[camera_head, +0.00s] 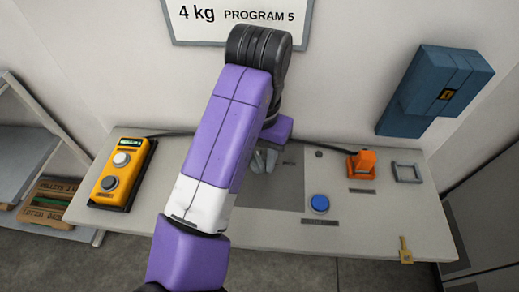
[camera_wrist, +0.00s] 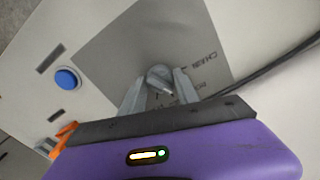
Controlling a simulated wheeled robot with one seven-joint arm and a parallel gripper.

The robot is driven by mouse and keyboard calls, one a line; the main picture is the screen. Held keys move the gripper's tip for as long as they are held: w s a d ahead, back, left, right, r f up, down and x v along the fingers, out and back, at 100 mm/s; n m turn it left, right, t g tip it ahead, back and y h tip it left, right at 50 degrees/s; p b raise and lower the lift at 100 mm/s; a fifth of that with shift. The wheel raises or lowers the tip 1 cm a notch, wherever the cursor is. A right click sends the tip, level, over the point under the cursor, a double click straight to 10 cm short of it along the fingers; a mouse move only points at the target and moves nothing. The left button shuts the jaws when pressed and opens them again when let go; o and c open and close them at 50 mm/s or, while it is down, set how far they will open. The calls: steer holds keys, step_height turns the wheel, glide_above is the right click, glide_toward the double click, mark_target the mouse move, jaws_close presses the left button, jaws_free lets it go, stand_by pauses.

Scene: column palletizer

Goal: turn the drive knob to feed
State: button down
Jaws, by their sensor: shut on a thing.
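The drive knob (camera_wrist: 160,75) is a grey round knob with a light pointer mark, on a darker grey panel (camera_wrist: 125,45). It shows between the fingers of my gripper (camera_wrist: 158,86) in the wrist view, and my gripper is shut on it. The printed letters around the knob are partly covered by the fingers, so I cannot read which position the pointer is at. In the head view my gripper (camera_head: 264,160) is at the back middle of the table, on the grey panel (camera_head: 285,194), and the knob itself is hidden by the fingers and arm.
On the table (camera_head: 375,225), a yellow control box (camera_head: 122,173) stands left, a blue button (camera_head: 319,203) right of the panel, an orange device (camera_head: 361,164) and a grey frame (camera_head: 407,172) further right. A blue box (camera_head: 435,90) hangs on the wall. A black cable (camera_wrist: 270,72) runs behind.

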mark_target(260, 158)
steer(key=m+p, duration=0.1)
steer(key=m, duration=0.3)
steer(key=shift+m, duration=0.4)
stand_by(0.4)
steer(key=c, duration=0.9)
jaws_free()
steer(key=shift+r+p, duration=0.5)
steer(key=shift+r, duration=3.4)
